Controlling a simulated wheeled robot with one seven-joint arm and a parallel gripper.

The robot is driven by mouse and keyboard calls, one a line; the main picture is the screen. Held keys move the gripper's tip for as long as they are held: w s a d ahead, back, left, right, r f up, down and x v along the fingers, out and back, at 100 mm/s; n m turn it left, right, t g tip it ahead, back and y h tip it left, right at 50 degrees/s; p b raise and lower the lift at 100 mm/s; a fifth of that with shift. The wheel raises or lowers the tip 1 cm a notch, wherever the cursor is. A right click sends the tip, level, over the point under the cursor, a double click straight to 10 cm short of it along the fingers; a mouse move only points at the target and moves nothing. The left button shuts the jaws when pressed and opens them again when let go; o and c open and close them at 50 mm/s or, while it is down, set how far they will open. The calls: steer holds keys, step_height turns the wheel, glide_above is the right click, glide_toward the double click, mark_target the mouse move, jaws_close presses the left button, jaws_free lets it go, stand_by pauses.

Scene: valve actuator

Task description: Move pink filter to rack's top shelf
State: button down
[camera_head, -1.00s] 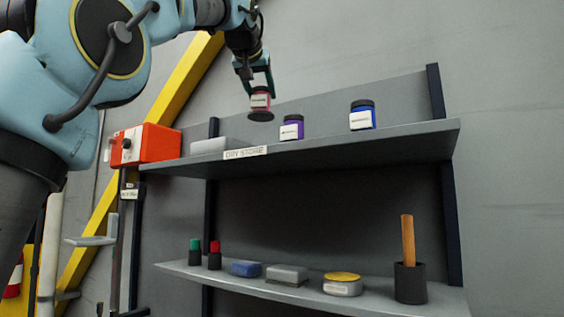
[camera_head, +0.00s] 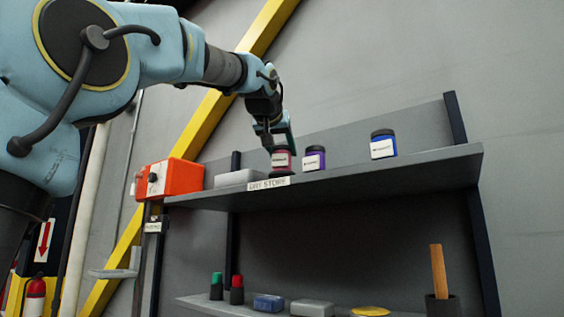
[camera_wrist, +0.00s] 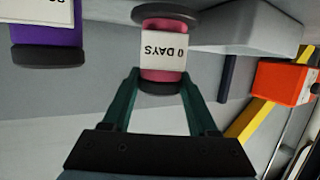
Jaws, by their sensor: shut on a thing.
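The pink filter (camera_head: 281,161) is a small pink canister with dark ends and a white label; it also shows in the wrist view (camera_wrist: 172,69). My gripper (camera_head: 279,145) is shut on it, with green fingers on either side of it in the wrist view (camera_wrist: 160,80). The filter is upright at the front part of the rack's top shelf (camera_head: 380,170), above the "DRY STORE" label. I cannot tell whether its base touches the shelf.
A purple canister (camera_head: 314,158) stands just right of the pink filter, and a blue one (camera_head: 383,144) farther right. A grey block (camera_head: 236,179) lies to the left. An orange box (camera_head: 176,178) is beyond the shelf's left end. The lower shelf (camera_head: 215,308) holds several items.

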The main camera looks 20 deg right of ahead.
steer(key=shift+f, duration=1.2)
steer(key=shift+f, duration=0.2)
steer(key=shift+c, duration=0.9)
jaws_free()
steer(key=shift+r, duration=0.15)
steer(key=shift+s+r, duration=0.1)
steer(key=b+v, duration=0.4)
steer(key=v, duration=0.7)
steer(key=shift+s+a+r, duration=0.2)
steer(key=shift+a, duration=0.15)
